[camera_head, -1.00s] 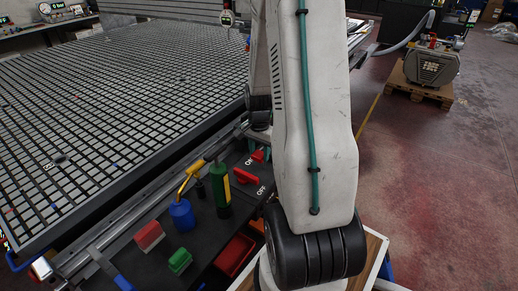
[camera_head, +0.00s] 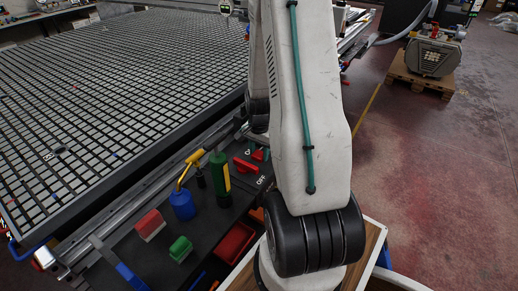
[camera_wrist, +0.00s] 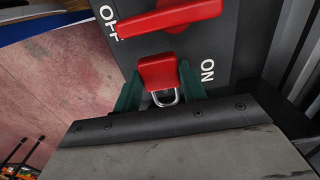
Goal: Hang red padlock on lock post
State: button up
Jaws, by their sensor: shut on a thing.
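The red padlock (camera_wrist: 159,72) is held between the two green fingers of my gripper (camera_wrist: 160,76) in the wrist view. Its metal shackle (camera_wrist: 166,98) points toward the bottom of that view. The padlock is close to a dark switch panel (camera_wrist: 240,45), just below a red switch handle (camera_wrist: 170,17) in the picture. I cannot tell whether it touches the panel. I cannot make out the lock post in either view. In the head view my arm hides most of the gripper.
The head view shows a blue bottle (camera_head: 182,206), a green-and-yellow cylinder (camera_head: 220,180), a red block (camera_head: 149,225) and a green block (camera_head: 180,248) on the dark shelf. A red bin (camera_head: 234,243) lies nearer. The grid table (camera_head: 120,90) stands behind.

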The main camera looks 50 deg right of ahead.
jog(key=shift+f, duration=1.2)
jog(key=o, duration=1.2)
jog(key=shift+c, duration=0.2)
notch_tip(320, 180, up, 8)
jog(key=shift+f, duration=0.15)
